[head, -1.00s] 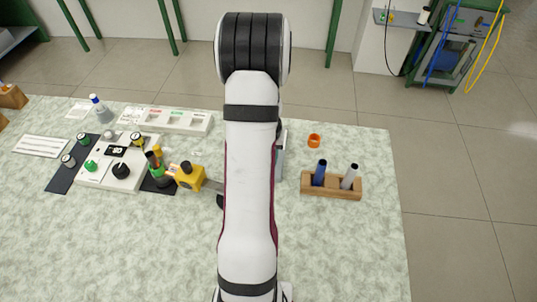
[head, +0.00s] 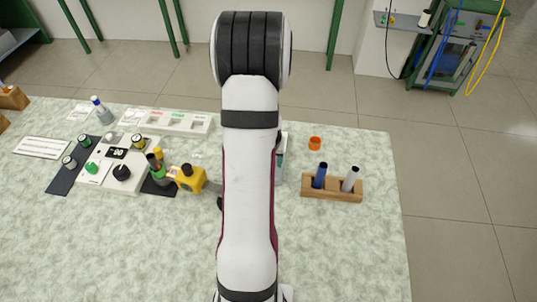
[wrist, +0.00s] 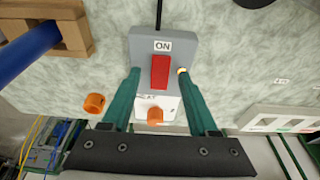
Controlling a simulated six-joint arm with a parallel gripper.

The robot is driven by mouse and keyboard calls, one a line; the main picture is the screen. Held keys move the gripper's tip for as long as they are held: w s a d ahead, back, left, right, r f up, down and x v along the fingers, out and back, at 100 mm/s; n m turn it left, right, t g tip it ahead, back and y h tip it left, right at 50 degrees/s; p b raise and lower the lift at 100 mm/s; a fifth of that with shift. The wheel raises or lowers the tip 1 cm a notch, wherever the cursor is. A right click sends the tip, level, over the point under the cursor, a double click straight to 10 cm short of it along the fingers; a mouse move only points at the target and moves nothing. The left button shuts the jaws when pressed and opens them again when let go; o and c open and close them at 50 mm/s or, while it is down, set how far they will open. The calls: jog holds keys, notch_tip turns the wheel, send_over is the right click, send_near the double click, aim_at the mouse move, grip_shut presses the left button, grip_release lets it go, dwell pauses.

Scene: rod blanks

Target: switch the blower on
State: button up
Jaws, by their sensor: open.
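The blower's switch box (wrist: 139,45) is grey, with a red rocker switch (wrist: 159,72) under an ON label in the wrist view. A white plate (wrist: 170,104) with an orange piece (wrist: 155,114) lies just below the rocker. My gripper (wrist: 158,72) is open, its two green fingers on either side of the rocker with nothing between them; whether they touch the box I cannot tell. In the head view my arm hides most of the gripper and box; a teal part of the gripper shows at the arm's right edge. Which way the rocker is pressed is unclear.
An orange ring (head: 315,143) and a wooden block (head: 333,196) with a blue rod (head: 320,175) and a grey rod (head: 350,179) stand to the right. A yellow tool (head: 188,178), a white control panel (head: 117,165) and a white tray (head: 173,121) are left. The front table is clear.

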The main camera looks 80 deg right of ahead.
jog(key=v, duration=1.5)
jog(key=shift+r, duration=0.25)
jog(key=w+a+n+y, duration=0.3)
jog(key=w+a+n, duration=0.1)
jog(key=w+a, duration=1.05)
jog(key=s+a+r+n, duration=0.1)
jog(key=a+n, duration=0.3)
jog(key=a, duration=0.8)
jog(key=s+a+r+n+y, duration=0.1)
jog(key=s+a+n, duration=0.3)
jog(key=a, duration=0.8)
jog(key=shift+r+y, duration=0.3)
jog(key=shift+r, duration=0.15)
